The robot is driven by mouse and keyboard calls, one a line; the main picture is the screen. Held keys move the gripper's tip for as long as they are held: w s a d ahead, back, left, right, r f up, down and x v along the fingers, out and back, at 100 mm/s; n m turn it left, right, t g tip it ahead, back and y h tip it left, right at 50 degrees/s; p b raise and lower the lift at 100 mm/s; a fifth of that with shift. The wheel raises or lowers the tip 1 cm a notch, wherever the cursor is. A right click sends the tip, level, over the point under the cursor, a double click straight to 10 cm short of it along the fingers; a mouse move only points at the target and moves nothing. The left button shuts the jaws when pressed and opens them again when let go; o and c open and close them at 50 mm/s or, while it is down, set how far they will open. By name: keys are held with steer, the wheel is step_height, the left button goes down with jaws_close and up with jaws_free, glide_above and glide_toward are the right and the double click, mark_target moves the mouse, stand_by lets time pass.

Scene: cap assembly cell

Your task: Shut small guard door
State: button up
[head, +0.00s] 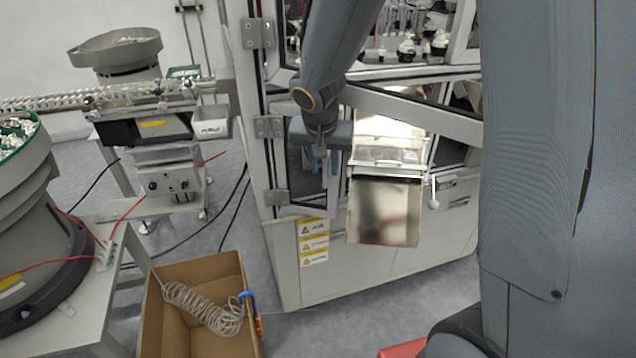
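The small guard door (283,158) is a pale-framed panel with two metal hinges on its left side, low on the front of the white machine. My arm and gripper cover part of it, so I cannot tell how far it stands open. My gripper (322,162) hangs pointing down in front of this door, close to its panel. Its bluish fingers show against the dark panel. Nothing is visibly held, and the gap between the fingers is unclear. Whether the gripper touches the door cannot be seen.
A shiny metal chute (384,212) juts out right of my gripper. A pale slanting rail (425,114) crosses above it. A cardboard box (200,271) with a coiled hose stands on the floor, front left. Feeder bowls (118,52) and a parts stand (174,178) are at left.

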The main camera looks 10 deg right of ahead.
steer(key=shift+b+v, duration=0.45)
steer(key=shift+v, duration=0.6)
steer(key=s+a+b, duration=0.3)
steer(key=s+a, duration=0.1)
steer(key=s, duration=0.7)
steer(key=shift+a+b, duration=0.3)
steer(key=shift+a, duration=0.1)
